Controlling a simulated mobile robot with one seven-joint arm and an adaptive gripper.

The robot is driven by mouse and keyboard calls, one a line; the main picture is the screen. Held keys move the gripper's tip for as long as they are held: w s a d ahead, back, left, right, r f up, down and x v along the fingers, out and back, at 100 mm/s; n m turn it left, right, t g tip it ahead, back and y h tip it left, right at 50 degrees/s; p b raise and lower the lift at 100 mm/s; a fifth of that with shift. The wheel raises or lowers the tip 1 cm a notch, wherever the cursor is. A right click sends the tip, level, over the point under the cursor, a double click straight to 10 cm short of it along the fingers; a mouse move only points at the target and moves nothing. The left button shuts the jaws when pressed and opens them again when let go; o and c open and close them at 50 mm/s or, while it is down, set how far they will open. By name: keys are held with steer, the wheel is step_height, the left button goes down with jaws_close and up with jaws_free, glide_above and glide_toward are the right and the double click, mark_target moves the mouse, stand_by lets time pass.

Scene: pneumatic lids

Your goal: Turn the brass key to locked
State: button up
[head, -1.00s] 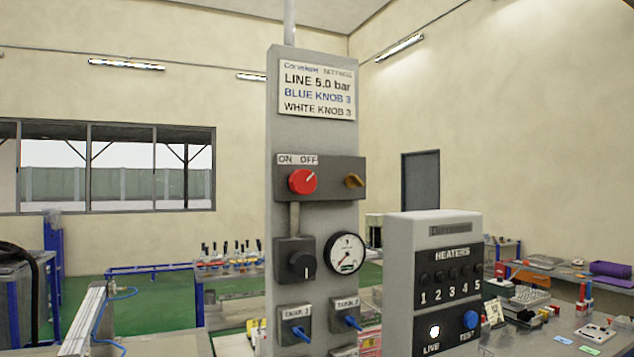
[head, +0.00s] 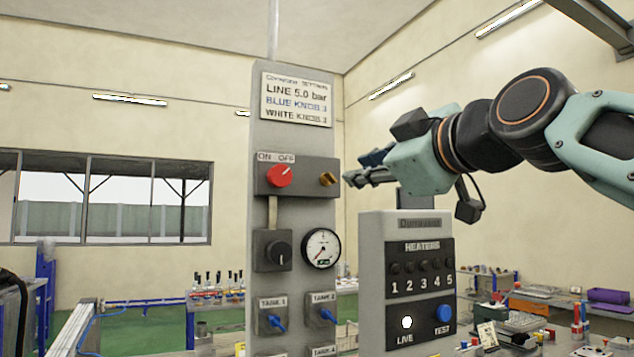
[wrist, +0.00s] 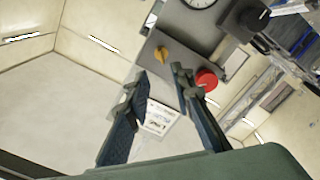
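The brass key (head: 328,179) sits on the dark switch box (head: 297,192) on the grey panel, right of the red ON/OFF knob (head: 280,176). In the wrist view the brass key (wrist: 162,55) shows just beyond the fingertips, roughly between their lines. My gripper (head: 350,179) comes in from the right at the key's height, its tips close to the key but apart from it. In the wrist view my gripper (wrist: 157,82) is open and empty, with a gap between the two dark fingers. I see no label that tells the key's position.
A black knob (head: 278,252), a pressure gauge (head: 321,248) and blue tank valves (head: 276,323) are lower on the panel. The heaters box (head: 420,285) stands in front at the right, below my gripper. A settings label (head: 296,99) is above.

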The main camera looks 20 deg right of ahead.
mark_target(333, 177)
steer(key=w, duration=0.3)
steer(key=w+p, duration=0.1)
steer(key=w, duration=0.2)
steer(key=w+p, duration=0.1)
steer(key=w, duration=0.3)
steer(key=shift+a, duration=0.25)
steer(key=shift+s, duration=0.1)
jaws_close()
